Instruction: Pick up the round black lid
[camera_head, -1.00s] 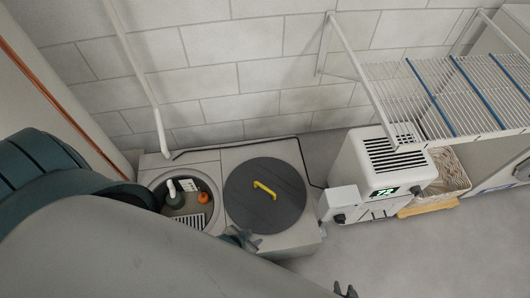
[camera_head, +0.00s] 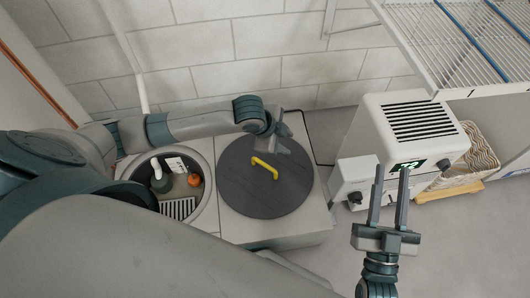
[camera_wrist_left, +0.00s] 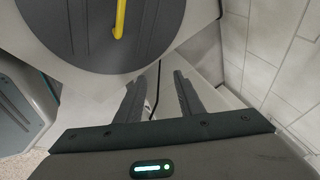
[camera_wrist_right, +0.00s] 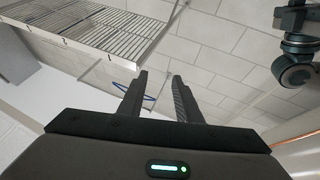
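The round black lid (camera_head: 265,190) lies flat on the right part of a light grey cabinet, with a yellow bar handle (camera_head: 265,167) on top. My left arm reaches across behind the open well, and its gripper (camera_head: 276,140) is above the lid's back edge, near the handle. In the left wrist view the lid (camera_wrist_left: 85,45) and handle (camera_wrist_left: 119,20) are at the top left, and the left fingers (camera_wrist_left: 167,68) are apart with nothing between them. My right gripper (camera_head: 392,168) is open and empty, in front of the white unit, right of the lid. It also shows in the right wrist view (camera_wrist_right: 158,76).
An open round well (camera_head: 208,215) left of the lid holds a bottle and an orange item. A white unit with a display (camera_head: 415,132) stands to the right. A wire shelf (camera_head: 460,45) overhangs it; a basket (camera_head: 480,150) is beside it. A block wall (camera_head: 230,50) is behind.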

